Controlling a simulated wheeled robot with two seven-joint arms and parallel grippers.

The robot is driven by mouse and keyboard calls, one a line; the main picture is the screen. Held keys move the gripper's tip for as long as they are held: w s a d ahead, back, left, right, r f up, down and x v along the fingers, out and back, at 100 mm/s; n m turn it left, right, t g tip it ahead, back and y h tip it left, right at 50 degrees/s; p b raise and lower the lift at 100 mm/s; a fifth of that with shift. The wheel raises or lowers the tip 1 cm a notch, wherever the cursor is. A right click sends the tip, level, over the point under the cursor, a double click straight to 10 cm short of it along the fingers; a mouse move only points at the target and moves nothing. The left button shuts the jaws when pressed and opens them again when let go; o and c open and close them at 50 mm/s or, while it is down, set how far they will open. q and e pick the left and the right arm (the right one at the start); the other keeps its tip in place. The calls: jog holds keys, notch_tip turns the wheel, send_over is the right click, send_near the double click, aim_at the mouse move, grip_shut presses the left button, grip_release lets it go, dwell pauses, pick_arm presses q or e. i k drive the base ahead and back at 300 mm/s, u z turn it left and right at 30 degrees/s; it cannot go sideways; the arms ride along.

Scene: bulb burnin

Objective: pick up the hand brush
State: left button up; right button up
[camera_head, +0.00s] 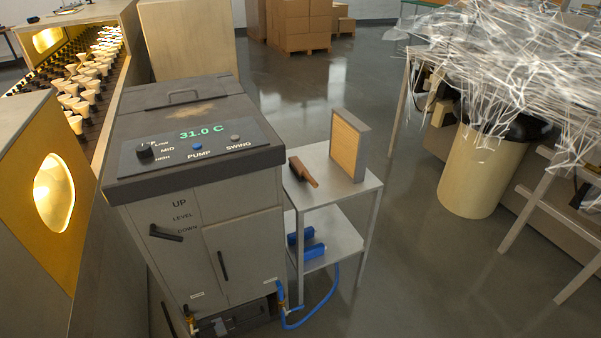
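The hand brush (303,172) has a brown wooden handle and a dark bristle part. It lies on the top shelf of a small grey metal stand (325,193), near the stand's left side, close to the grey machine. A framed tan panel (347,146) stands upright on the same shelf, to the right of the brush and apart from it. Neither of my grippers shows in the head view.
The grey machine (196,141) reading 31.0 C stands directly left of the stand. Blue items (309,251) lie on the stand's lower shelf, and a blue hose (322,309) loops on the floor. A cream bin (482,172) stands right. Open floor (400,240) lies between.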

aim_at(298, 168)
jog(key=u, duration=0.6)
jog(key=i, duration=0.85)
jog(key=u, duration=0.05)
